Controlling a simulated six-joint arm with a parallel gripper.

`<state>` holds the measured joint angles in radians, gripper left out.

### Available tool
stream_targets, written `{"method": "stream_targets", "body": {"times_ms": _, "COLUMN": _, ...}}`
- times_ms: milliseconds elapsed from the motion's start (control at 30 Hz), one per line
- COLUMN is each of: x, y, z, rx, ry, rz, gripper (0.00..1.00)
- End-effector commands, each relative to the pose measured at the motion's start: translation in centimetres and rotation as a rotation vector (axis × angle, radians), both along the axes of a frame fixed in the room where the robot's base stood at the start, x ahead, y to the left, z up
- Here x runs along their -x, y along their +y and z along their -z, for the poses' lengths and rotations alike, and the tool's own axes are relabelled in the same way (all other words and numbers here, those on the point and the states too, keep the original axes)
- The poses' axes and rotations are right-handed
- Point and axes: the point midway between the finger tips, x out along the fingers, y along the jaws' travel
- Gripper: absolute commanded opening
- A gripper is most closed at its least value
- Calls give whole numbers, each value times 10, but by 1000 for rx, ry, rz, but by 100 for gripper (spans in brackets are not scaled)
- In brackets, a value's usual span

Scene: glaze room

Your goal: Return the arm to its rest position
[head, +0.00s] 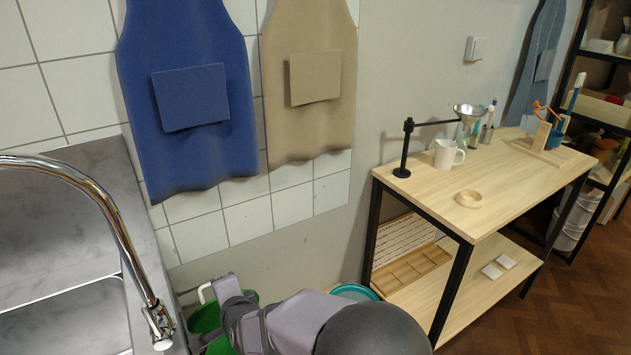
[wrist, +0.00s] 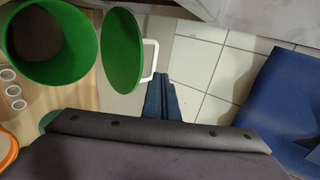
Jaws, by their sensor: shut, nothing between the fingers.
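My gripper (wrist: 166,100) shows in the wrist view as two dark blue fingers side by side. They are shut with nothing between them. In the head view my grey-purple arm reaches in low from the bottom centre, in front of the tiled wall; the fingertips cannot be made out there. A green bucket (wrist: 70,15) and a flat green disc (wrist: 122,50) are left of the fingers in the wrist view. A white handle-like loop (wrist: 155,48) shows between the disc and the fingers. In the head view, green containers (head: 205,318) are partly hidden behind my arm.
A sink with a curved tap (head: 100,205) stands at left. A blue apron (head: 190,95) and a beige apron (head: 310,85) hang on the wall.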

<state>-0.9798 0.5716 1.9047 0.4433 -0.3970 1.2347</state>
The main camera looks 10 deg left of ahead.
Motion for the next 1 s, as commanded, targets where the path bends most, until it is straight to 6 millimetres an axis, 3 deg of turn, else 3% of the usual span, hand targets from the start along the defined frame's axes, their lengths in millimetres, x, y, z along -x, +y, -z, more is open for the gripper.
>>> {"method": "stream_targets", "body": {"times_ms": 167, "x": 7, "y": -2, "z": 10, "rx": 123, "ry": -61, "rz": -98, "gripper": 0}}
{"method": "stream_targets", "body": {"times_ms": 267, "x": 24, "y": -6, "z": 31, "rx": 282, "ry": -87, "rz": -245, "gripper": 0}}
{"method": "stream_targets", "body": {"times_ms": 367, "x": 59, "y": -27, "z": 69, "rx": 504, "ry": -89, "rz": -480, "gripper": 0}}
{"method": "stream_targets", "body": {"times_ms": 500, "x": 118, "y": -83, "z": 123, "rx": 773, "ry": -41, "rz": -825, "gripper": 0}}
{"method": "stream_targets", "body": {"times_ms": 633, "x": 172, "y": -149, "z": 145, "rx": 954, "ry": 22, "rz": -1142, "gripper": 0}}
{"method": "stream_targets", "body": {"times_ms": 700, "x": 192, "y": -191, "z": 144, "rx": 1023, "ry": 69, "rz": -1286, "gripper": 0}}
{"method": "stream_targets", "body": {"times_ms": 833, "x": 210, "y": -274, "z": 128, "rx": 1092, "ry": 185, "rz": -1440, "gripper": 0}}
{"method": "stream_targets", "body": {"times_ms": 900, "x": 214, "y": -318, "z": 114, "rx": 1102, "ry": 261, "rz": -1445, "gripper": 0}}
{"method": "stream_targets", "body": {"times_ms": 1000, "x": 213, "y": -368, "z": 96, "rx": 1092, "ry": 341, "rz": -1354, "gripper": 0}}
